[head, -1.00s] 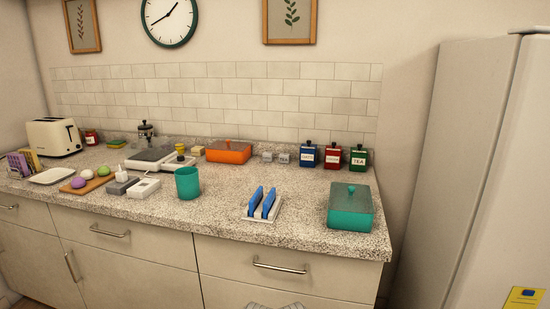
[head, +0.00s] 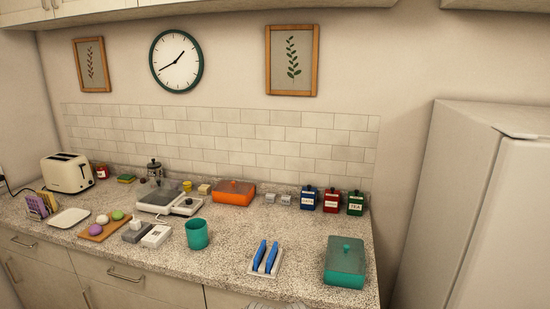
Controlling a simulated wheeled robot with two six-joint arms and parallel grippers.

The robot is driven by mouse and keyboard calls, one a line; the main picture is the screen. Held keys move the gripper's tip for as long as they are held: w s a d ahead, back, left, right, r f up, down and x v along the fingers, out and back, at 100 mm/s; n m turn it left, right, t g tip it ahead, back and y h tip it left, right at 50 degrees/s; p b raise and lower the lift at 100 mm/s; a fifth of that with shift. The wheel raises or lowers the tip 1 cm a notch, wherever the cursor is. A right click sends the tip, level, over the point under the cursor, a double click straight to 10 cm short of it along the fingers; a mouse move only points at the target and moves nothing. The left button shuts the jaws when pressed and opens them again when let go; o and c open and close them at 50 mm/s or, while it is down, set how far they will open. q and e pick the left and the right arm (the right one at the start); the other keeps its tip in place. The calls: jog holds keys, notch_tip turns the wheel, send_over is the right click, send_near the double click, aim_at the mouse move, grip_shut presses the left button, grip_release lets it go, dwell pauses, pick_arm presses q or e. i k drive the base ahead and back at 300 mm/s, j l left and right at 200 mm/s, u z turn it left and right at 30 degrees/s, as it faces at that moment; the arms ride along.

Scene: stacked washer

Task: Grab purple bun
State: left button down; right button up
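The purple bun (head: 96,230) is a small round bun in the head view. It sits at the left front end of a wooden board (head: 87,237) on the counter's left side. A white bun (head: 102,219) and a green bun (head: 118,215) lie beside it on the same board. Neither of my grippers shows in this view.
The granite counter (head: 200,268) holds a white plate (head: 69,218), a toaster (head: 68,173), a teal cup (head: 197,234), blue tongs (head: 265,257) in a holder and a teal lidded box (head: 345,262). A fridge (head: 440,200) stands at the right.

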aim_at(95, 229)
jog(key=u, duration=1.3)
jog(key=i+j+z, duration=0.65)
jog(key=j, duration=0.3)
jog(key=i+j+z, duration=0.2)
jog(key=j, duration=0.15)
jog(key=i+j+z, duration=0.25)
jog(key=j, duration=0.2)
jog(key=k+l, duration=0.05)
